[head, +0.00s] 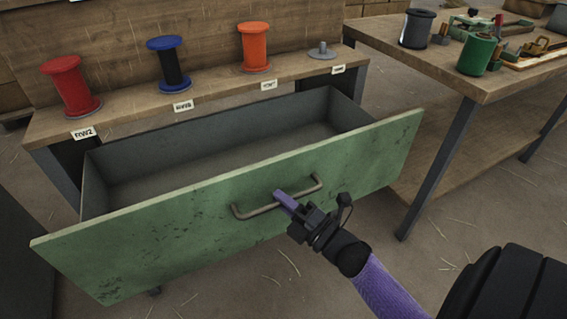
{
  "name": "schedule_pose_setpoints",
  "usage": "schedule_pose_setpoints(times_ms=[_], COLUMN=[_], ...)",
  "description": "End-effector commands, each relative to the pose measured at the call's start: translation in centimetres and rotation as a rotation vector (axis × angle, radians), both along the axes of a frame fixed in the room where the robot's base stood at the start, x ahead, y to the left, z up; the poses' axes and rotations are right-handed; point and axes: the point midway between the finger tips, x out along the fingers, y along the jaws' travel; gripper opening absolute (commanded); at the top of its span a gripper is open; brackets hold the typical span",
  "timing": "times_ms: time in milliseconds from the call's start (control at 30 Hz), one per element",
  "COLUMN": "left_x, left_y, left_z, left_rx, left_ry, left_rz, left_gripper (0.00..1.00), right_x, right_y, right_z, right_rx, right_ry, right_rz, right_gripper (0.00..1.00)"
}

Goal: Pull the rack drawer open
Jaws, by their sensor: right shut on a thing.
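The rack drawer (240,210) has a worn green front and a dark grey box, and it stands well out of the rack (210,105). Its inside looks empty. A metal bar handle (250,211) is fixed across the middle of the front. My right gripper (284,198) comes in from the lower right and is shut on the handle near its middle. The purple fingertips partly hide the bar there. My left gripper is not in view.
On the rack top stand a red spool (68,85), a blue-and-black spool (168,64), an orange spool (255,46) and an empty grey spindle (321,51). A wooden workbench (470,80) with spools and tools stands at right, close to the drawer's right end. Straw litters the floor.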

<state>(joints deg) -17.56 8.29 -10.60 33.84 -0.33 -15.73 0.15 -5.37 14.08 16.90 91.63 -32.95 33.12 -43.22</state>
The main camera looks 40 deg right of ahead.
Motion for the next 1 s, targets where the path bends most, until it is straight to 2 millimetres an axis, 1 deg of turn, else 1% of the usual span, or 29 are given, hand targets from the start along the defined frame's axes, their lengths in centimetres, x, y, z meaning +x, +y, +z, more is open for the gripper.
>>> schedule_pose_setpoints(times_ms=[67,100,233,467,567,667,800,900,1000], left_x=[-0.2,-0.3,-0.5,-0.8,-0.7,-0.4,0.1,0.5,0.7], left_y=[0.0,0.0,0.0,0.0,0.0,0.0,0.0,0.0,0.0], left_z=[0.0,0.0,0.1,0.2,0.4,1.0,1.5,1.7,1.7], left_rx=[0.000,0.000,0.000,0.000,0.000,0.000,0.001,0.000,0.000], left_ry=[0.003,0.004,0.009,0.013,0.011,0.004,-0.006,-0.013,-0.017], left_rz=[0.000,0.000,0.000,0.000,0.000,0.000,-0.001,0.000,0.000], left_gripper=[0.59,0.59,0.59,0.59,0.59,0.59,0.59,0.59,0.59], right_x=[0.0,0.0,0.0,0.0,-0.6,-2.7,-6.3,-8.2,-9.3], right_y=[0.0,0.0,0.0,0.0,-0.1,-0.5,-1.0,-1.3,-1.6], right_z=[-0.1,-0.1,-0.1,0.0,-0.1,-0.3,-1.0,-1.5,-1.7], right_rx=[0.000,0.000,0.000,0.000,0.001,0.002,0.002,0.002,0.000], right_ry=[0.002,0.002,0.002,0.001,0.003,0.004,0.005,0.004,0.003], right_rz=[0.001,0.001,0.001,0.000,-0.001,-0.002,-0.002,-0.001,-0.001], right_gripper=[0.00,0.26,0.53,0.53,0.53,0.53,0.53,0.53,0.53])
